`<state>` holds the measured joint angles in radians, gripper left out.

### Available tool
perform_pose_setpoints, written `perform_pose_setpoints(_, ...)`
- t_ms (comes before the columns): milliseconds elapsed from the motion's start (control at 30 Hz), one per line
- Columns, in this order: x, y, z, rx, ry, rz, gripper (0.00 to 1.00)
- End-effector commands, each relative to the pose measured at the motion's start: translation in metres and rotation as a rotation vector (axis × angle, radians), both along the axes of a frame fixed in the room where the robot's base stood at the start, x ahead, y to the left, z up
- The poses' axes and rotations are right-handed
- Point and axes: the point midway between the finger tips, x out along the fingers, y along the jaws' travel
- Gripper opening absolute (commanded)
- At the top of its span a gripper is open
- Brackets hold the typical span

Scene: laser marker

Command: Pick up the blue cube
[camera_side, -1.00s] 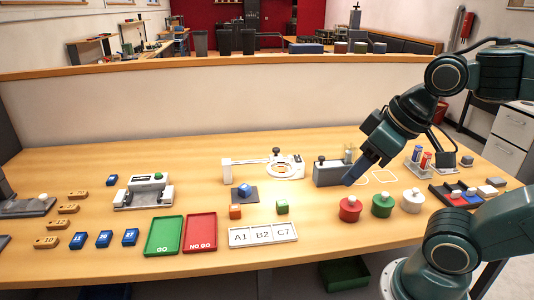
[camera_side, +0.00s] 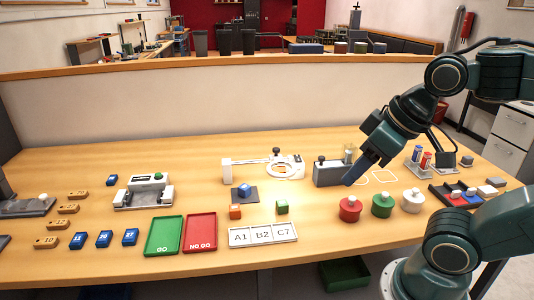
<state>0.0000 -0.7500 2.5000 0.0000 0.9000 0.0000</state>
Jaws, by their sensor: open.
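Red, green and white knobbed cylinders (camera_side: 383,204) stand in front of my gripper. A grey device (camera_side: 328,173) stands beside it. GO and NO GO trays (camera_side: 164,236) and a labelled A1/B2/C7 tray (camera_side: 263,245) lie in front.

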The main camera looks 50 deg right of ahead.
Motion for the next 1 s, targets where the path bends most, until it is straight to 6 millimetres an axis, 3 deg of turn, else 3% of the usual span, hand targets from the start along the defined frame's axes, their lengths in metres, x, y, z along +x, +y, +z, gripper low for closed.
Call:
perform_pose_setpoints(433,0.0000,0.0000,0.0000,0.000,0.000,0.000,0.47)
perform_pose_setpoints(500,0.0000,0.0000,0.0000,0.000,0.000,0.000,0.55)
perform_pose_setpoints(767,0.0002,0.0000,0.0001,0.000,0.000,0.001,0.55)
perform_pose_setpoints(1000,0.0100,0.0000,0.0059,-0.019,0.016,0.039,0.55)
